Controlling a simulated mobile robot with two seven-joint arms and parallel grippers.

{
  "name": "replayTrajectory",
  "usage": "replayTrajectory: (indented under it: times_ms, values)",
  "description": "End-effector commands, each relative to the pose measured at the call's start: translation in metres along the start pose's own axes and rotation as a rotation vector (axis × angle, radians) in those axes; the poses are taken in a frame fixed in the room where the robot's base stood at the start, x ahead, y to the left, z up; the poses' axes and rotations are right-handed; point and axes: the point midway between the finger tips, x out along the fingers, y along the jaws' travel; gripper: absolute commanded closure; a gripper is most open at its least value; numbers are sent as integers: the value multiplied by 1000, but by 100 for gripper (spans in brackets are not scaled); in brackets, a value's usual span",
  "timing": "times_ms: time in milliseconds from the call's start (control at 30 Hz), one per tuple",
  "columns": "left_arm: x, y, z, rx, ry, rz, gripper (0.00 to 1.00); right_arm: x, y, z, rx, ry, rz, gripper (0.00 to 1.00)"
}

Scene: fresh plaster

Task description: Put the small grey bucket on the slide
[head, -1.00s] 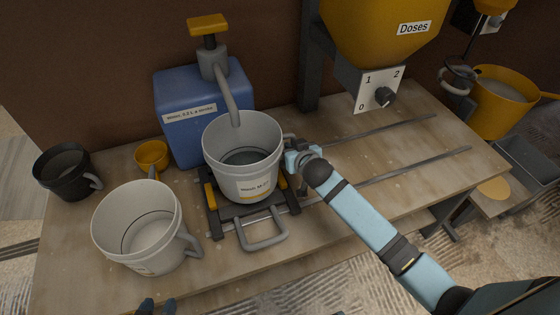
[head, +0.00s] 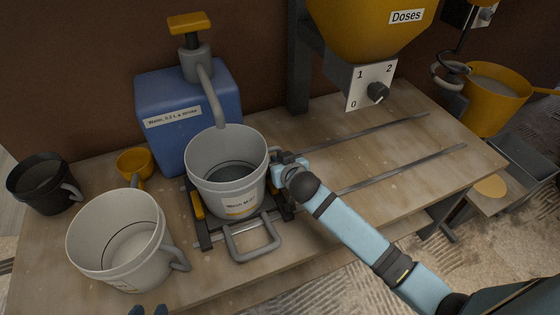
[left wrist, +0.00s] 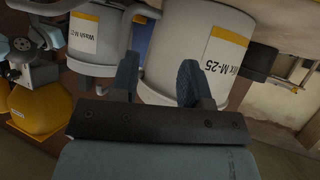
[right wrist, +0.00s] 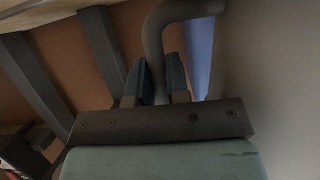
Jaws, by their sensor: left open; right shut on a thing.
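The small grey bucket (head: 228,178), with a white and yellow Wash label, is upright over the slide (head: 252,243), between its yellow side pieces. I cannot tell whether its base touches the slide. My right gripper (head: 279,163) is shut on the bucket's handle at its right side. In the right wrist view the grey handle (right wrist: 158,35) runs between the fingers, with the bucket wall (right wrist: 270,90) at right. My left gripper (head: 148,312) is open and empty at the bottom edge. The left wrist view also shows the small bucket (left wrist: 96,40).
A larger pale bucket (head: 118,240) labelled M-25 stands front left. A black bucket (head: 42,182) and yellow cup (head: 134,163) are behind it. The blue water container's (head: 188,115) spout hangs over the small bucket. The rails (head: 385,170) to the right are clear, under the yellow hopper (head: 365,25).

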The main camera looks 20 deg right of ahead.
Motion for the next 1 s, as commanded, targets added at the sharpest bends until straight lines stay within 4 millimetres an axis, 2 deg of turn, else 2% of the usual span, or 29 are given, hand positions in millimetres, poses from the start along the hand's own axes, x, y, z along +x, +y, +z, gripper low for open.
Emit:
replayTrajectory:
  times_ms: [33, 100, 133, 467, 567, 800, 1000]
  values:
    - [0, -1, 1, 1, -2, -1, 57, 0, 0, 1, 0, 0, 0, 77]
    - [0, -1, 1, 1, -2, -2, 57, 0, 0, 1, 0, 0, 0, 61]
    - [0, -2, 1, 1, -2, -3, 57, 0, 0, 1, 0, 0, 0, 58]
    - [0, -2, 1, 2, -4, -4, 57, -3, 0, -1, 0, -1, 0, 58]
    - [-1, -2, -1, 3, -6, -5, 57, -16, 0, -1, 2, -2, 0, 58]
    - [-2, -3, 0, 10, -25, -11, 57, -67, 0, -2, 2, -1, 0, 58]
    - [-3, -5, 0, 12, -33, -17, 57, -103, 0, -2, 1, -1, 0, 58]
